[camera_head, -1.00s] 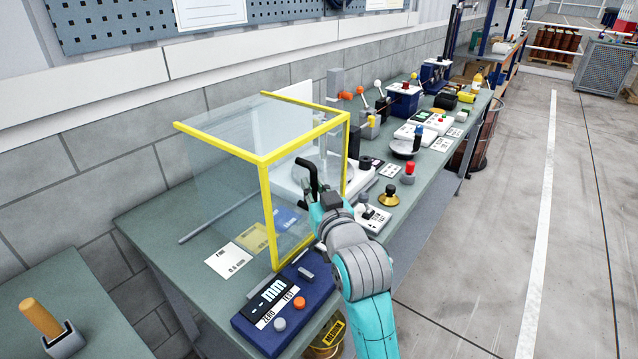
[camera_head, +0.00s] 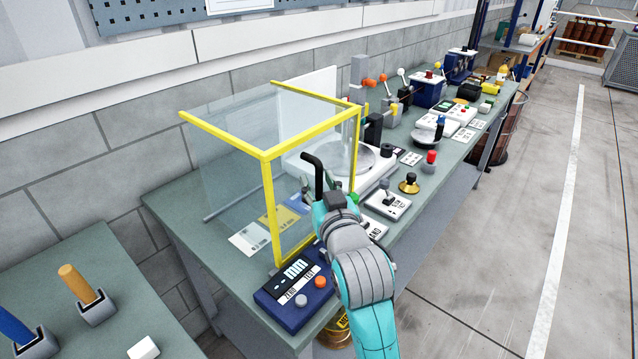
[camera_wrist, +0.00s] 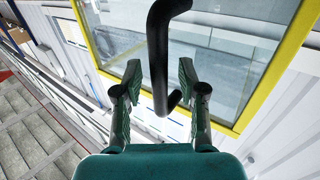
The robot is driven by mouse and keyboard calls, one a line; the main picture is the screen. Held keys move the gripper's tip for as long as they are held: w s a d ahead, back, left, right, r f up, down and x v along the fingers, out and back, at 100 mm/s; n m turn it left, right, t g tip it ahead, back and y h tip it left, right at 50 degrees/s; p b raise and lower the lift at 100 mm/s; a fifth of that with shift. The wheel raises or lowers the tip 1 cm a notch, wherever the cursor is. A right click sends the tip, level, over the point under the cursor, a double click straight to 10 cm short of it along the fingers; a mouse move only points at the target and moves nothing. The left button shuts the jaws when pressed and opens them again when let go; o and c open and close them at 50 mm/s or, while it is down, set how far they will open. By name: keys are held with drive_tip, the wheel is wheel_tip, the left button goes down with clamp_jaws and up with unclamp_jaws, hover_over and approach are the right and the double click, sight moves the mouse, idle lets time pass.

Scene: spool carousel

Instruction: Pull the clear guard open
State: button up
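The clear guard (camera_head: 222,152) is a see-through box with yellow edges on the green bench. It stands over a white machine with a round grey plate (camera_head: 345,158). A bent black handle (camera_head: 317,172) shows at its front side. My gripper (camera_head: 322,196) is at this handle. In the wrist view, the black handle (camera_wrist: 158,60) runs down between the two fingers of my gripper (camera_wrist: 160,88). The fingers stand apart with a gap on each side of the handle. The guard's yellow frame (camera_wrist: 275,75) and clear pane lie behind the handle.
A blue readout box (camera_head: 293,292) with buttons stands at the bench's near end. Right of the guard are a small joystick box (camera_head: 387,204), a brass-based knob (camera_head: 409,184) and a red-topped knob (camera_head: 430,165). Floor to the right is clear.

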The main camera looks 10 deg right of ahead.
drive_tip(key=s, duration=0.7)
drive_tip(key=shift+s+d, duration=0.15)
drive_tip(key=shift+s, duration=0.1)
idle(0.4)
drive_tip(key=s+d+f+g, duration=0.2)
drive_tip(key=s+d+f, duration=0.1)
drive_tip(key=s+f, duration=1.5)
drive_tip(key=s+d+f, duration=0.1)
drive_tip(key=s+f, duration=0.2)
drive_tip(key=s, duration=0.9)
drive_tip(key=s+d+f+g, duration=0.1)
drive_tip(key=s+f, duration=0.2)
drive_tip(key=s, duration=0.9)
drive_tip(key=shift+d+f+m+h, duration=0.2)
drive_tip(key=shift+d+m+h, duration=0.05)
drive_tip(key=shift+m+h, duration=0.05)
